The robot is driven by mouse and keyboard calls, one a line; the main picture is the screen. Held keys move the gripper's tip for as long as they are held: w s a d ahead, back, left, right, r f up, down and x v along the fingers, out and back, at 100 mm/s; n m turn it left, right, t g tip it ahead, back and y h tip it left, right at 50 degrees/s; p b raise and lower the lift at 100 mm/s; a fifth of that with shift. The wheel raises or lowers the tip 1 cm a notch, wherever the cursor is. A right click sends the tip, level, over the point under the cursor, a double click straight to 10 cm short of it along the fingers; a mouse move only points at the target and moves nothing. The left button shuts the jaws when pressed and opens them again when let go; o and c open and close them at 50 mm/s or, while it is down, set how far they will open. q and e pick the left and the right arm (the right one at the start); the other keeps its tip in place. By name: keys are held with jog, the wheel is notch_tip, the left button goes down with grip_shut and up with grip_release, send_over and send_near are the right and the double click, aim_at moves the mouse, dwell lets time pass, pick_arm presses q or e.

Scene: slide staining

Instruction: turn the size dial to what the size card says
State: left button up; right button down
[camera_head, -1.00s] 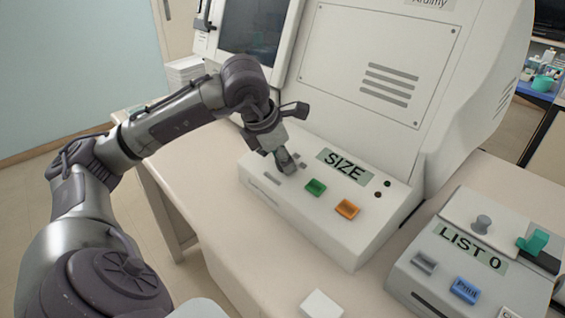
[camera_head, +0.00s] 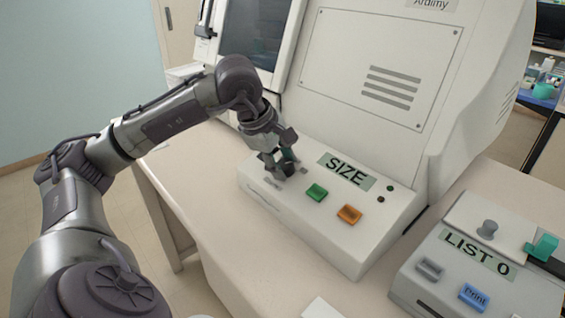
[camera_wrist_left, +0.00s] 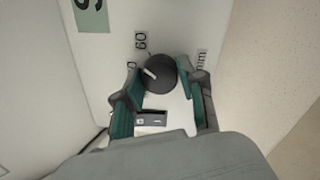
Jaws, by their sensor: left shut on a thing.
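The size dial (camera_wrist_left: 158,76) is a round dark knob with a short white mark on its left side in the left wrist view. Printed labels stand around it, including "60" (camera_wrist_left: 140,41) and "mm" (camera_wrist_left: 201,60); another is partly hidden. My left gripper (camera_wrist_left: 166,92) has its teal-padded fingers on both sides of the dial, shut on it. In the head view my left gripper (camera_head: 284,166) is low over the left part of the SIZE panel (camera_head: 283,207) and hides the dial. I cannot make out a readable size card. My right gripper is not in view.
The panel has a green button (camera_head: 316,193) and an orange button (camera_head: 349,214). The tall machine (camera_head: 385,70) rises behind it. A "LIST 0" device (camera_head: 430,292) stands at the right. A blank white item (camera_head: 322,308) lies at the bottom edge.

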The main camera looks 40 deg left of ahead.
pick_arm(q)
jog(key=shift+m, duration=2)
jog(key=o, duration=1.1)
jog(key=shift+o, duration=0.2)
jog(key=v, duration=1.2)
jog(key=shift+w, duration=0.2)
jog(key=shift+a+r, duration=0.1)
jog(key=shift+r, duration=0.05)
